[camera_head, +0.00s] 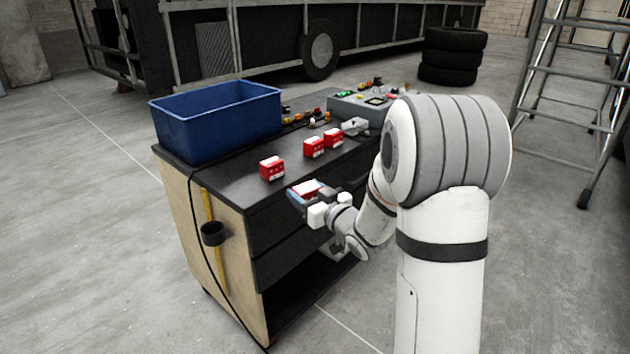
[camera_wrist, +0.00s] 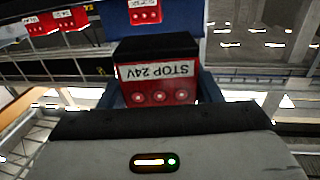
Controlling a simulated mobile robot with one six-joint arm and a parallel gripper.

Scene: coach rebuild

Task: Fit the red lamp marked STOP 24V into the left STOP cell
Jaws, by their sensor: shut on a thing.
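My gripper (camera_head: 308,191) is shut on a red lamp (camera_head: 306,190) and holds it in front of the bench's front edge. In the wrist view the held lamp (camera_wrist: 158,92) sits between the blue fingers, with its white STOP 24V label reading upside down and several round lights below it. Three more red lamps stand on the black bench top: a near one (camera_head: 271,168), a middle one (camera_head: 313,147) and a far one (camera_head: 333,138). I cannot make out the left STOP cell in either view.
A blue bin (camera_head: 218,122) stands on the bench's left end. A grey panel box (camera_head: 358,107) with coloured parts is at the back right, with several small parts beside it. A ladder (camera_head: 570,100) stands at right.

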